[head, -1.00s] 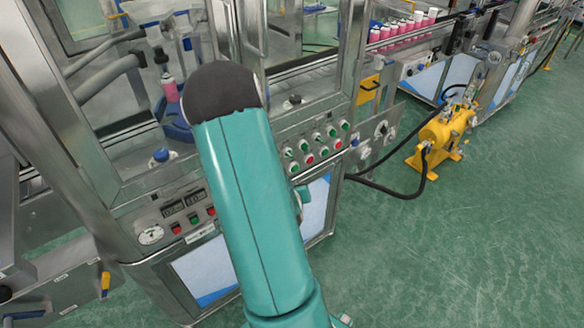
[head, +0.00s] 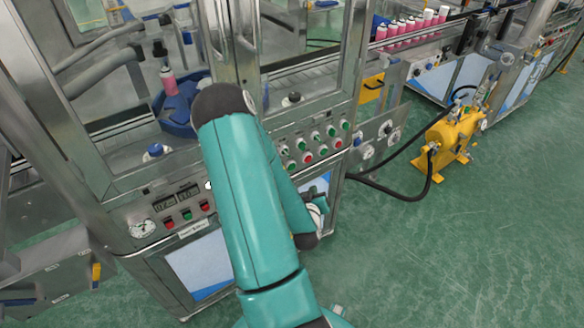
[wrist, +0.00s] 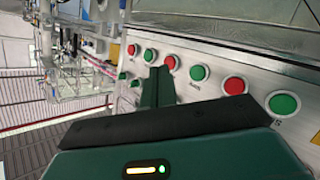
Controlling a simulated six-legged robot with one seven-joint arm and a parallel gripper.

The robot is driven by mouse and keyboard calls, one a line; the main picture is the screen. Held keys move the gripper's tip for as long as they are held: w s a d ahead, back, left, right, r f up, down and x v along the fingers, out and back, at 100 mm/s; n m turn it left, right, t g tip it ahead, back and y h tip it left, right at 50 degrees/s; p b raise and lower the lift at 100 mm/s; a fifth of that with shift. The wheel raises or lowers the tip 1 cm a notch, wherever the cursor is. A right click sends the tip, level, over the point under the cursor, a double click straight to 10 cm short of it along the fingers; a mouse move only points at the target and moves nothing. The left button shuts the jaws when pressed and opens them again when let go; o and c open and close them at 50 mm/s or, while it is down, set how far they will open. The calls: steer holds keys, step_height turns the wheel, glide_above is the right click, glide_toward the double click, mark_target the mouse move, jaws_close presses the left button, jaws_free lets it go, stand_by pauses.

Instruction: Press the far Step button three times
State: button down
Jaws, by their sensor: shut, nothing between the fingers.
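A metal control panel (head: 318,152) with rows of green and red buttons faces me in the head view, right of my arm. In the wrist view a near green button (wrist: 283,103), a red button (wrist: 235,85), another green button (wrist: 199,73) and a red one (wrist: 171,62) run away from me. A far green button (wrist: 149,55) lies beyond them. The labels are too small to tell which button is Step. My gripper (wrist: 156,85) is shut and empty, its fingers in front of the panel; contact with a button cannot be told. In the head view my arm hides much of it.
A second panel (head: 172,210) with a gauge and displays is left of my arm. A glass-walled machine rises above the panels. A yellow pump (head: 445,140) with a black hose stands on the green floor to the right, where there is free room.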

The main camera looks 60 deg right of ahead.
steer(key=w+d, duration=0.4)
steer(key=w, duration=0.4)
stand_by(2.1)
steer(key=shift+w+d, duration=0.2)
steer(key=shift+w, duration=0.1)
steer(key=shift+w+d, duration=0.2)
steer(key=shift+w, duration=0.15)
stand_by(0.7)
stand_by(0.3)
steer(key=shift+s+a, duration=0.35)
steer(key=shift+s, duration=0.4)
steer(key=shift+s+a, duration=0.4)
steer(key=shift+s, duration=0.35)
steer(key=shift+s+a, duration=0.35)
steer(key=shift+s, duration=0.35)
steer(key=shift+s+a, duration=0.4)
steer(key=shift+s, duration=0.35)
